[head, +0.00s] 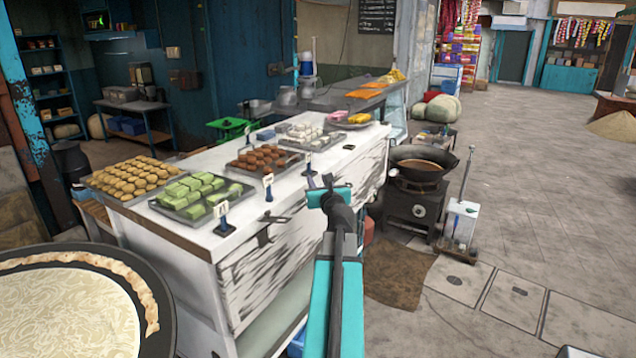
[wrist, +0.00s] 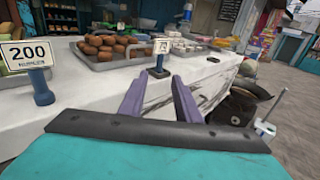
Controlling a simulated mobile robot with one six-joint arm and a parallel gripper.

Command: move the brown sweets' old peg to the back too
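The brown sweets (head: 258,157) sit on a metal tray on the white counter; they also show in the wrist view (wrist: 108,43). A blue peg with a white card (head: 268,188) stands upright in front of their tray; a peg carded 200 (wrist: 40,88) shows large at the left of the wrist view. Another carded peg (head: 309,169) stands further right, near the front edge, and in the wrist view it is straight ahead, beyond my fingertips (wrist: 159,66). My gripper (head: 327,185) is open and empty at the counter's front edge. Which peg is the old one, I cannot tell.
Green sweets (head: 202,195) with their own carded peg (head: 224,220) and round tan sweets (head: 130,178) are at the left. White sweets (head: 303,136) lie behind. A wok (head: 418,165) on a stove stands right of the counter. Some bare counter top shows along the front.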

